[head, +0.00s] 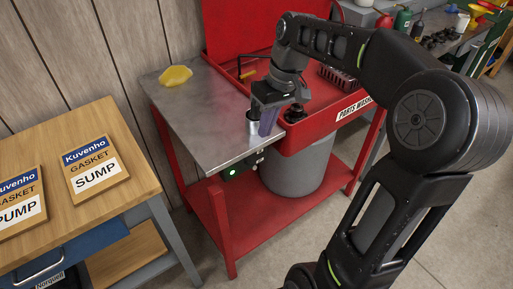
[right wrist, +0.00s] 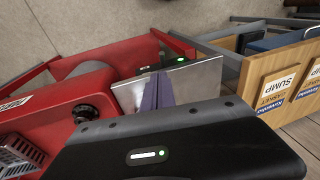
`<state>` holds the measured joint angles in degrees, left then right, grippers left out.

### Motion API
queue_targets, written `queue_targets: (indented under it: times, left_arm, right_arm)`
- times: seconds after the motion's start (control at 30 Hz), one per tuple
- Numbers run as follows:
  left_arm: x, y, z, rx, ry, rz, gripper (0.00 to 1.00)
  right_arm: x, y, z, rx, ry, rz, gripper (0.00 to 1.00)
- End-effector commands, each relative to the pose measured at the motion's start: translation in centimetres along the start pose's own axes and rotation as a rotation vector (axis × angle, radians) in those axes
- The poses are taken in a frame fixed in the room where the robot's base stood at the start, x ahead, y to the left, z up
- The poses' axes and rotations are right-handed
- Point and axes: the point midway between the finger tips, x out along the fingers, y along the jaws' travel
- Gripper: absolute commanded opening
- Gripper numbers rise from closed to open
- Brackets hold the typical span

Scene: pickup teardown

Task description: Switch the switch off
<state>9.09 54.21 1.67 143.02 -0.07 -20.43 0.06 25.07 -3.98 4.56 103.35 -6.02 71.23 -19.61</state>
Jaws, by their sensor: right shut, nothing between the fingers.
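The dark switch box (head: 240,169) with a lit green light is mounted under the front edge of the steel side table. Its green light (right wrist: 180,60) also glows in the right wrist view, beyond my fingers. A small pale part shows at the box's right end; its position is too small to tell. My right gripper (head: 268,122) is shut and empty, pointing down above the table's front right corner, above and apart from the box. Its purple-grey fingers (right wrist: 156,92) show in the right wrist view. My left gripper is not in view.
The steel table top (head: 200,110) holds a yellow cloth-like item (head: 175,76) at the back. The red parts washer (head: 310,135) has a black knob (right wrist: 86,112). A wooden bench (head: 75,225) stands at left.

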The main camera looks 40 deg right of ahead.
Motion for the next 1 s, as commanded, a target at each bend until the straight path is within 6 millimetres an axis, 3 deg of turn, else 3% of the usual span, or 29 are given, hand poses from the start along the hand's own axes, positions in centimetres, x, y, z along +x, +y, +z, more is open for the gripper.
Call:
queue_targets:
  times: [0.27,0.7,1.0]
  left_arm:
    - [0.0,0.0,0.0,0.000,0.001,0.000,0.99]
    - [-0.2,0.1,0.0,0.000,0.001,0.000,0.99]
    - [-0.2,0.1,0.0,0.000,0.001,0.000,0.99]
  right_arm:
    - [2.2,0.0,0.1,0.000,-0.003,-0.001,0.00]
    - [9.0,0.0,0.1,-0.001,-0.003,-0.001,0.00]
    - [10.0,0.0,0.0,-0.001,0.001,0.000,0.00]
